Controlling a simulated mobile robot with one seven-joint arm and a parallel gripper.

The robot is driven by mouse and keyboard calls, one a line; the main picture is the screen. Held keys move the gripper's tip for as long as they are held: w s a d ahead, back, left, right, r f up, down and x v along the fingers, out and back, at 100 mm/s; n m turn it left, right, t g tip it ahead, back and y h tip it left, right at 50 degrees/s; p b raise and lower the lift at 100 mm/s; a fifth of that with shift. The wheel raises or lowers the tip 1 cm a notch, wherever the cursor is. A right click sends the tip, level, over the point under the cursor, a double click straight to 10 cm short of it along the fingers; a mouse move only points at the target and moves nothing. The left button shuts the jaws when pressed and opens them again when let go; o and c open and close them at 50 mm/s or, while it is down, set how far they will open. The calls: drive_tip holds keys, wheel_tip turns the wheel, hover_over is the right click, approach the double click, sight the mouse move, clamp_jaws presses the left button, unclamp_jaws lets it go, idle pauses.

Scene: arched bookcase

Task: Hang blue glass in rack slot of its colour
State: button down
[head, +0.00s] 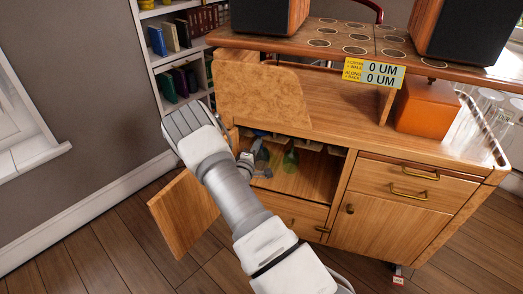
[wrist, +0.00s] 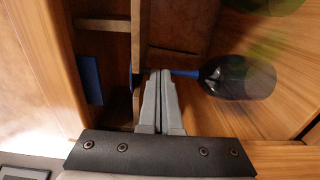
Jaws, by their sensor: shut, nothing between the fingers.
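The blue glass (wrist: 237,78) shows in the wrist view as a dark bowl with a blue stem (wrist: 186,73). Its stem runs left towards a wooden rack rail (wrist: 140,40), with a thin blue edge just past the rail. My gripper (wrist: 161,74) is shut and empty, its fingertips close beside the stem; whether they touch it I cannot tell. A blue patch (wrist: 91,80) lies left of the rail, in line with the glass. In the head view, my gripper (head: 246,160) is at the cabinet opening, with the bluish glass (head: 262,157) just beyond it.
A green glass (head: 290,160) stands out to the right of the blue one, inside the cabinet. An open wooden door (head: 184,213) is at the lower left. The raised flap (head: 262,95) is above the opening. The cabinet floor (head: 306,181) looks clear at right.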

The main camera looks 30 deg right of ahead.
drive_tip(key=shift+b+x, duration=0.55)
drive_tip(key=shift+x, duration=0.75)
drive_tip(key=p+v, duration=0.2)
drive_tip(key=v, duration=0.7)
idle(0.5)
drive_tip(key=shift+a, duration=0.1)
idle(0.4)
